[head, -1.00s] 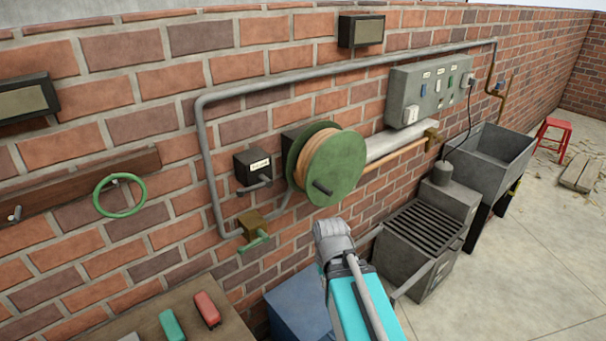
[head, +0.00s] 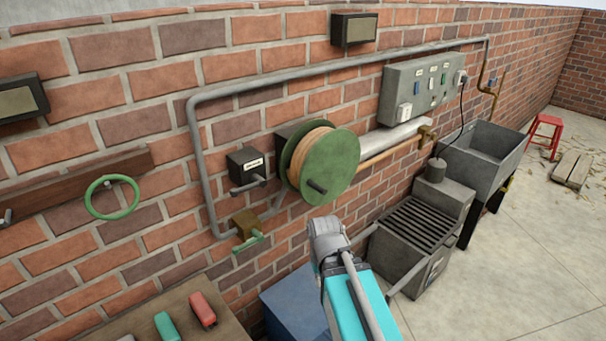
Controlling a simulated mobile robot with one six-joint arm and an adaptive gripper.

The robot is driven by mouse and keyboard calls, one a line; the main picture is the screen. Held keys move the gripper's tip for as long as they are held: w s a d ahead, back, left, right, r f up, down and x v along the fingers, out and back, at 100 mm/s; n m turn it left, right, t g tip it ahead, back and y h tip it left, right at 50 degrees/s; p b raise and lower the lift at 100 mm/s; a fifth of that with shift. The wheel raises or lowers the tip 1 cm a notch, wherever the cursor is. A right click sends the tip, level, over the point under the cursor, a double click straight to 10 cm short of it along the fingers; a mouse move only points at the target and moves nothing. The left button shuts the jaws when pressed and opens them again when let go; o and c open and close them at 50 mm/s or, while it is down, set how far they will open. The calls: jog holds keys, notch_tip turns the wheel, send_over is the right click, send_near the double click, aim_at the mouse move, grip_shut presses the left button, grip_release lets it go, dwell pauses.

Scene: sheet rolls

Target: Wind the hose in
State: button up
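A green hose reel (head: 334,168) is mounted on the brick wall near the middle of the head view. Tan hose (head: 305,153) is wound on its drum, and a short dark crank handle (head: 316,187) sticks out from its front face. A tan length (head: 388,157) runs along the wall to the right of the reel; I cannot tell whether it is hose or pipe. My teal and grey arm rises from the bottom edge, below the reel and apart from it in the picture. My gripper's fingers cannot be made out.
A brass valve (head: 247,226) and a small dark lever box (head: 248,168) are left of the reel. Open floor lies at lower right.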

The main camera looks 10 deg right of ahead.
aim_at(309, 182)
jog(key=o, duration=0.4)
jog(key=shift+w+f, duration=0.15)
jog(key=shift+w, duration=0.05)
jog(key=shift+o, duration=1.3)
jog(key=shift+w+a+f+n+y, duration=0.1)
jog(key=shift+w+a+n+y, duration=0.15)
jog(key=shift+y, duration=0.25)
jog(key=w+d+r+n+t+y+b, duration=0.1)
jog(key=w+r+n+t+y+b, duration=0.35)
jog(key=w+t+y, duration=0.35)
jog(key=w+d+r+t+b, duration=0.1)
jog(key=w+d+r+t, duration=0.1)
jog(key=d+r+t, duration=0.1)
jog(key=w+d+r+m+t+b, duration=0.1)
jog(key=w+d+r+t, duration=0.2)
jog(key=d, duration=0.5)
jog(key=shift+w+d+r+t+b, duration=0.25)
jog(key=shift+r+t+b, duration=0.1)
jog(key=shift+r+t, duration=0.45)
jog(key=shift+w+a+f, duration=0.1)
jog(key=x, duration=1.3)
jog(key=shift+w+a, duration=0.1)
jog(key=shift+w, duration=0.2)
